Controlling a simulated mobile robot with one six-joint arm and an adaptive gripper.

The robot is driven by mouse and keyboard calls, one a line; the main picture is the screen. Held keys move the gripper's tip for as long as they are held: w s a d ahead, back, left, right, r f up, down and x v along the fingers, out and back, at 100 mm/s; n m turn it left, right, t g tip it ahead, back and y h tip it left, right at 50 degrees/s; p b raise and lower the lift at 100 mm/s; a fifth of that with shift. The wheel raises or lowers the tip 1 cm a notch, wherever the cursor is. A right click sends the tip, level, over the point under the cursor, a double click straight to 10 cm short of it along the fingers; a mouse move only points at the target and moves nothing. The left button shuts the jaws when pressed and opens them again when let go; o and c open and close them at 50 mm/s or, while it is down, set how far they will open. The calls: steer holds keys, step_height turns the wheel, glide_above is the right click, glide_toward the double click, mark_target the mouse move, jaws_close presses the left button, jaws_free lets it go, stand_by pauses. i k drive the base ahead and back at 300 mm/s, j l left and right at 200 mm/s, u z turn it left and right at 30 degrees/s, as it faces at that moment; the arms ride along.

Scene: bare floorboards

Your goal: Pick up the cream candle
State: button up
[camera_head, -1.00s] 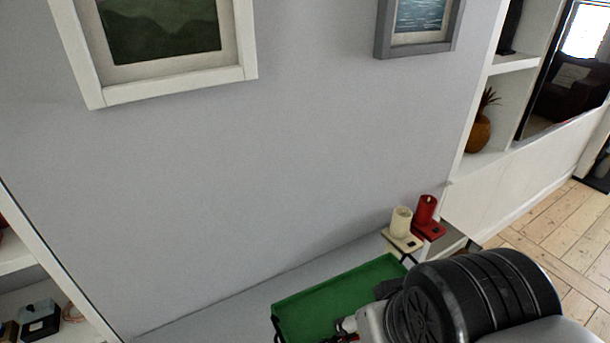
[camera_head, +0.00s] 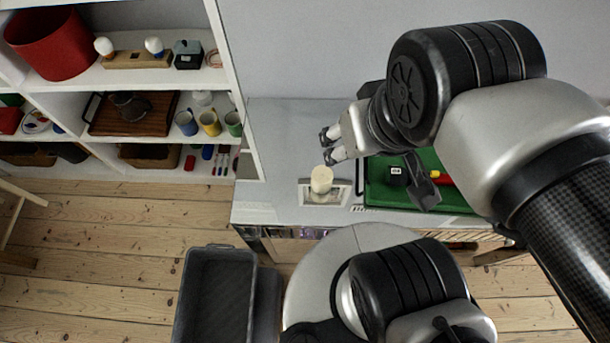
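A cream candle (camera_head: 321,180) stands upright on a pale square base on the white cabinet top (camera_head: 275,150). My gripper (camera_head: 328,148) is just behind the candle in the picture, its two fingertips pointing left. The fingertips are apart and nothing shows between them. I cannot tell how high the gripper is above the cabinet top.
A green tray (camera_head: 375,194) holding a black item and a red and yellow item lies right of the candle, partly under my arm. A shelf unit (camera_head: 228,85) with cups stands at left. A dark grey crate (camera_head: 190,297) is on the floor.

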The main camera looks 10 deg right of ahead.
mark_target(322, 177)
steer(key=z, duration=2.5)
steer(key=u, duration=2.5)
steer(key=l+u, duration=0.35)
steer(key=k+l+u, duration=0.1)
steer(key=l+u, duration=0.2)
